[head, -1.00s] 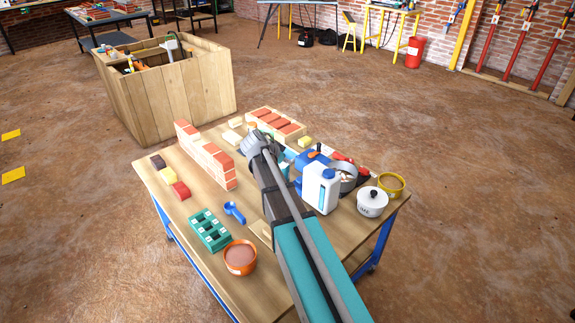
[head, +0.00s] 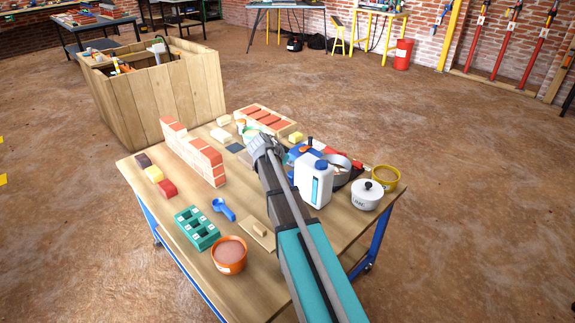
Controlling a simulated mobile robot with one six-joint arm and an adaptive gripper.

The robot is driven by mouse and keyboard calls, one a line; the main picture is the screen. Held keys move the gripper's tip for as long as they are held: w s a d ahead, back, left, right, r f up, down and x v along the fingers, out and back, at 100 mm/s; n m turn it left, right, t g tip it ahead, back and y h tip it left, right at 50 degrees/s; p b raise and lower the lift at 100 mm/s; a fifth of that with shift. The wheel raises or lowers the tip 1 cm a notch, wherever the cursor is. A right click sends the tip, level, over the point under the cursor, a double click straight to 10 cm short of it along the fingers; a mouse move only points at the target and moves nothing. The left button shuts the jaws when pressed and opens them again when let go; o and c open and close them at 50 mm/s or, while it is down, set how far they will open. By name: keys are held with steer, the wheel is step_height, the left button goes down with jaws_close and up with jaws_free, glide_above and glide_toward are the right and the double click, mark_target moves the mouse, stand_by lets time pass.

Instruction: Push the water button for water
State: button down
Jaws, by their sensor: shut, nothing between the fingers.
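A white jug (head: 313,183) with a blue cap and a blue stripe stands upright on the work table (head: 160,215), right of my arm. A blue device (head: 304,151) with an orange part on top is behind the jug and partly hidden by it. I cannot make out a button marked for water. My gripper (head: 262,143) is above the far middle of the table, left of the blue device, with no visible contact. Its fingers are small and mostly hidden by the wrist; it is shut and holds nothing.
A small brick wall (head: 193,152) and a brick tray (head: 264,121) stand at the table's left and back. An orange bucket (head: 230,254), teal block (head: 197,228), blue scoop (head: 223,209) and white pot (head: 367,195) are nearer. A wooden crate (head: 160,95) stands behind.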

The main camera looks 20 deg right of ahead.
mark_target(290, 174)
steer(key=shift+f+b, duration=1.3)
steer(key=shift+f, duration=0.25)
